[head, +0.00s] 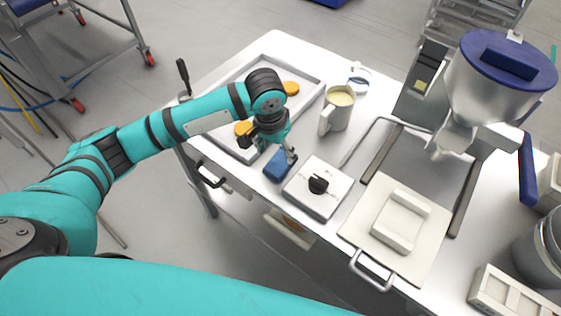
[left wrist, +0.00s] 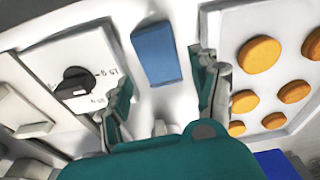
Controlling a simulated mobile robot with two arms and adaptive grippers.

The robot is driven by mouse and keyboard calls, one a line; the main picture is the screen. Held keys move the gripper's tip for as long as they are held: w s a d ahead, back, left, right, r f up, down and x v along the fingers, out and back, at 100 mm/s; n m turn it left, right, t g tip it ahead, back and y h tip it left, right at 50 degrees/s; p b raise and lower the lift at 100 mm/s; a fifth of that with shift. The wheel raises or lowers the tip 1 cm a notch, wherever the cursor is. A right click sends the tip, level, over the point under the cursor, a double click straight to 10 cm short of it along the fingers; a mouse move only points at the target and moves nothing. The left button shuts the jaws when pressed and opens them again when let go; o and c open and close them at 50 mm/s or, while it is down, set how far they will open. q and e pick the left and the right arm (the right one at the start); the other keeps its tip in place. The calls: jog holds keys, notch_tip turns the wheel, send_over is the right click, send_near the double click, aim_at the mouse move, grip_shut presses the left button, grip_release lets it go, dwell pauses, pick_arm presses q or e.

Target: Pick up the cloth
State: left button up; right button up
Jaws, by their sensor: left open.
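The cloth (head: 280,166) is a small blue folded rectangle lying flat on the white worktop, near its front edge. It also shows in the left wrist view (left wrist: 157,54), beyond and between the fingers. My left gripper (head: 269,152) is open and empty, pointing down over the cloth, and hides part of it in the head view. In the left wrist view its two fingers (left wrist: 160,95) stand wide apart on either side of the cloth. My right gripper is not in view.
A tray (head: 315,78) with orange rounds (left wrist: 260,54) lies left of the cloth. A white box with a black knob (head: 318,184) stands close on its right. A cream-filled jug (head: 338,110) and a blue-lidded hopper (head: 485,85) stand farther back.

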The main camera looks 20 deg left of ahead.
aim_at(280, 161)
pick_arm(q)
jog(key=shift+w+d+f+p, duration=0.1)
jog(key=shift+w+f, duration=0.1)
jog(key=shift+f, duration=0.85)
jog(key=shift+w+d+f+p, duration=0.1)
jog(key=shift+w+f, duration=0.15)
jog(key=shift+f, duration=0.75)
jog(key=shift+w+d+f+p, duration=0.1)
jog(key=shift+w+f, duration=0.1)
jog(key=shift+f, duration=0.85)
jog(key=c, duration=0.8)
jog(key=shift+r, duration=0.1)
jog(key=shift+r, duration=0.5)
notch_tip(280, 161, up, 2)
jog(key=shift+r+b, duration=0.15)
jog(key=shift+b, duration=0.15)
jog(key=s+d, duration=0.2)
jog(key=s, duration=0.3)
jog(key=s+d+r, duration=0.1)
jog(key=s+d, duration=0.1)
jog(key=s, duration=0.2)
jog(key=s+d+b, duration=0.1)
jog(key=s+d, duration=0.1)
jog(key=s, duration=0.3)
jog(key=shift+s+d+r, duration=0.3)
jog(key=shift+d, duration=0.1)
